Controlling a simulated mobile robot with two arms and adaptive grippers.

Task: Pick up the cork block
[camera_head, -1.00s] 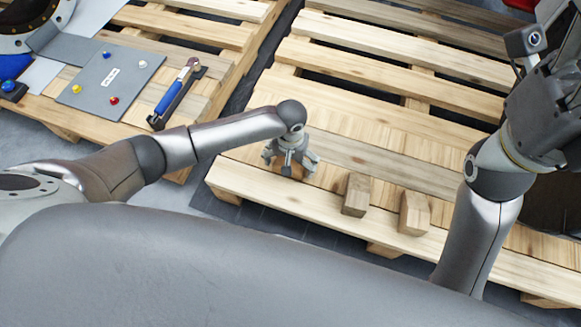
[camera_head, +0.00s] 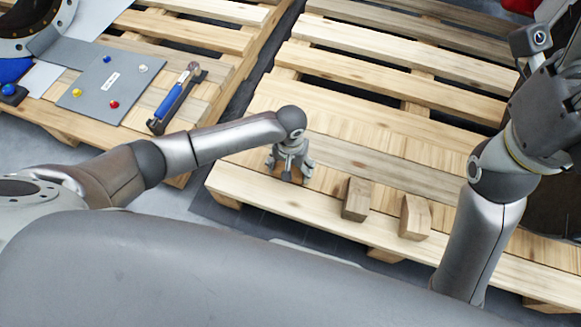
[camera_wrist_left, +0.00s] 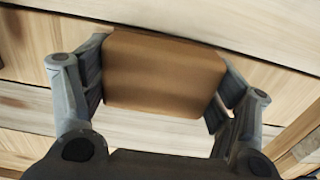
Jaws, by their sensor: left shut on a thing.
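The cork block (camera_wrist_left: 163,75) is a plain brown block between the two fingers of my left gripper (camera_wrist_left: 160,88) in the left wrist view. The fingers press on its two opposite sides. In the head view my left gripper (camera_head: 289,172) points down over the near part of the right pallet, and the block is mostly hidden under it. I cannot tell whether the block is clear of the boards. My right gripper (camera_head: 548,112) is raised at the right edge, and its fingers do not show clearly.
Two wooden blocks, one (camera_head: 356,199) and another (camera_head: 415,217), stand on the pallet (camera_head: 250,190) to the right of my left gripper. A left pallet (camera_head: 215,100) carries a grey panel (camera_head: 92,92) with coloured knobs and a blue-handled tool (camera_head: 170,98).

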